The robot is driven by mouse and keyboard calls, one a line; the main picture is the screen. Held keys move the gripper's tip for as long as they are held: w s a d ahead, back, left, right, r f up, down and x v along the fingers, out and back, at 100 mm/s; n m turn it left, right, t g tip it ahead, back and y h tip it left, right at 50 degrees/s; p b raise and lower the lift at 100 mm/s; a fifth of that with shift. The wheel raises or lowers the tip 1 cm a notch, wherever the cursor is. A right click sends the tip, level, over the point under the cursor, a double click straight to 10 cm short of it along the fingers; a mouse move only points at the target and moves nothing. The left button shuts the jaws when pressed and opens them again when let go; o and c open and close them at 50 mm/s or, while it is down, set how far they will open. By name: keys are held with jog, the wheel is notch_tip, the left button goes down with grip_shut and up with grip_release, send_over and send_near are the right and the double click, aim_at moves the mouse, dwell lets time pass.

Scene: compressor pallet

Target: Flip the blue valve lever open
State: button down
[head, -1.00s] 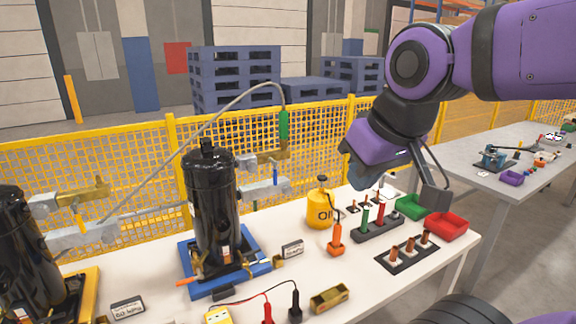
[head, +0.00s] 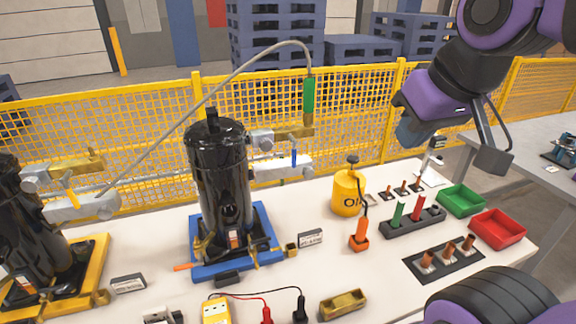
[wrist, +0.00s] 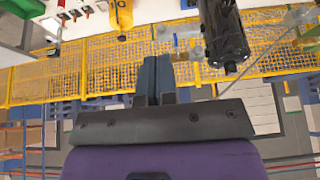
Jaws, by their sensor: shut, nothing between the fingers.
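The blue valve lever (head: 294,158) is a small upright handle on the pipe fittings right of the black compressor (head: 220,180) on the blue pallet. It stands between a brass fitting (head: 294,132) and a silver one (head: 283,170). In the upside-down wrist view, a small blue part that looks like the lever (wrist: 175,40) shows beside the compressor (wrist: 224,38). My gripper (head: 408,133) is shut and empty, in the air right of the lever and clearly apart from it. Its fingers (wrist: 153,72) are together in the wrist view.
A yellow oil can (head: 346,194) stands between lever and parts racks. Green (head: 460,199) and red (head: 497,228) bins sit at the table's right. A grey hose (head: 230,75) arches above the compressor to a green grip (head: 309,95). A yellow mesh fence (head: 365,135) runs behind.

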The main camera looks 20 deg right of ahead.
jog(key=w+a+f+n+t, duration=0.2)
jog(key=w+a+f, duration=0.15)
jog(key=w, duration=0.55)
jog(key=w+a+f+n+t+y, duration=0.1)
jog(key=w+a+f, duration=0.1)
jog(key=w+a, duration=0.45)
jog(key=w+a+f+n+t, duration=0.2)
jog(key=w+a+f, duration=0.1)
jog(key=w, duration=0.7)
notch_tip(320, 180, down, 18)
jog(key=w+a+n+t+h, duration=0.1)
jog(key=n+t+h, duration=0.3)
jog(key=h, duration=0.7)
jog(key=shift+w+a+n+t, duration=0.2)
jog(key=shift+a+n+t, duration=0.1)
jog(key=shift+a+n, duration=0.65)
jog(key=s+d+x, duration=0.1)
jog(key=d+x, duration=0.1)
jog(key=x, duration=1.1)
jog(key=shift+s+d, duration=0.25)
jog(key=shift+s, duration=0.15)
